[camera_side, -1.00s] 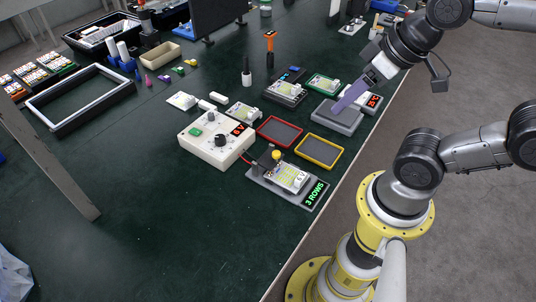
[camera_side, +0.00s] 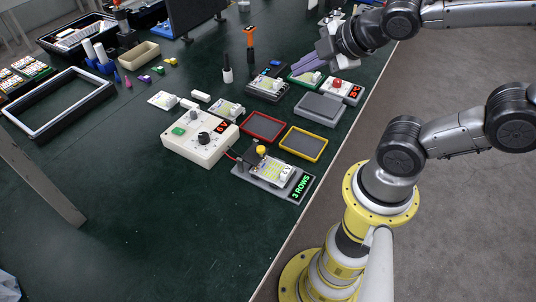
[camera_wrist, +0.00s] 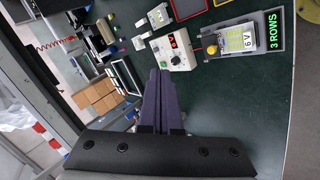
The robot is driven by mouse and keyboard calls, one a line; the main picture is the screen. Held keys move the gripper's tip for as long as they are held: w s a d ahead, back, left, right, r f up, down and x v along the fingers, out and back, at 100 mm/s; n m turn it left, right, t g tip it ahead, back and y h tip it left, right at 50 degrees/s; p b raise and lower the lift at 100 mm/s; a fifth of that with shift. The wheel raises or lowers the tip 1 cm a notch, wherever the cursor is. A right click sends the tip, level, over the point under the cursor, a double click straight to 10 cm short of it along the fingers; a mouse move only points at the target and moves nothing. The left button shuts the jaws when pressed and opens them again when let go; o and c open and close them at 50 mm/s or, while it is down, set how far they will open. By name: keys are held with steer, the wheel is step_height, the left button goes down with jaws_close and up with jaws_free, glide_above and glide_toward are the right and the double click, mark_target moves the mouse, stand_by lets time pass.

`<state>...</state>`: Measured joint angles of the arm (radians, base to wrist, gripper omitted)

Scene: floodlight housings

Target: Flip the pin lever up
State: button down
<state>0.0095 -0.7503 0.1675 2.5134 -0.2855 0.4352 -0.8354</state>
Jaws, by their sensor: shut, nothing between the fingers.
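I cannot make out the pin lever for certain. A grey fixture (camera_side: 240,172) carries a light board (camera_side: 272,170), a dark post and a yellow knob (camera_side: 261,150), beside a green "3 ROWS" display (camera_side: 301,187). The fixture's yellow knob (camera_wrist: 212,49) also shows at the upper right of the wrist view. My gripper (camera_side: 298,68) is shut and empty, its purple fingers together, in front of the green-edged tray at the back right in the side view. The fingers (camera_wrist: 160,74) point up the middle of the wrist view, apart from the fixture.
A cream control box (camera_side: 190,150) with a dial and red display stands left of the fixture. Red (camera_side: 264,127) and yellow (camera_side: 303,143) trays lie behind it. The front left table is clear.

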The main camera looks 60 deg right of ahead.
steer(key=s+a+f+n+g+y, duration=0.1)
steer(key=a+f+n+y, duration=0.1)
steer(key=f+n, duration=0.7)
steer(key=s+a+f+n+g+y, duration=0.1)
steer(key=s+a+f+n, duration=0.1)
steer(key=f+n, duration=0.7)
steer(key=shift+a+f+n+y, duration=0.4)
steer(key=shift+a+f, duration=0.35)
steer(key=shift+a, duration=0.05)
steer(key=shift+a+f, duration=0.1)
